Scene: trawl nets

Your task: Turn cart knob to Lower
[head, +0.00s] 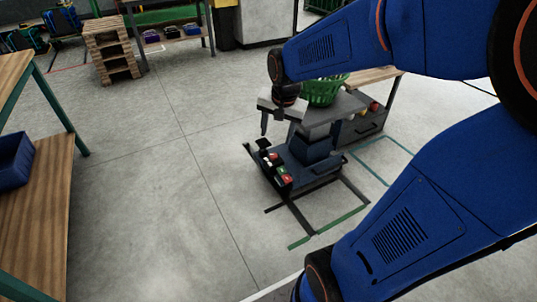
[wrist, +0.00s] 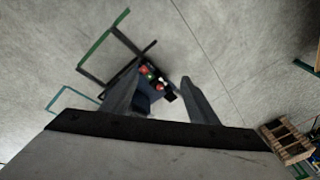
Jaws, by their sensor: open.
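The cart (head: 316,152) is dark blue and low, with dark legs on the floor, right of centre in the head view. Its sloped control panel (head: 277,172) carries several red, green and pale controls. The panel also shows in the wrist view (wrist: 153,80), small and between my fingers. I cannot tell which control is the knob or where it points. My gripper (head: 277,132) is open and empty, pointing down. In the head view it appears just above the panel in the picture. In the wrist view the panel looks well beyond the fingertips (wrist: 160,76), not touching.
A green basket (head: 323,92) and a wooden-topped bench (head: 372,77) stand behind the cart. A wooden shelf (head: 38,205) with a blue bin (head: 11,161) is at the left. Stacked pallets (head: 110,52) stand at the back left. The floor left of the cart is clear.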

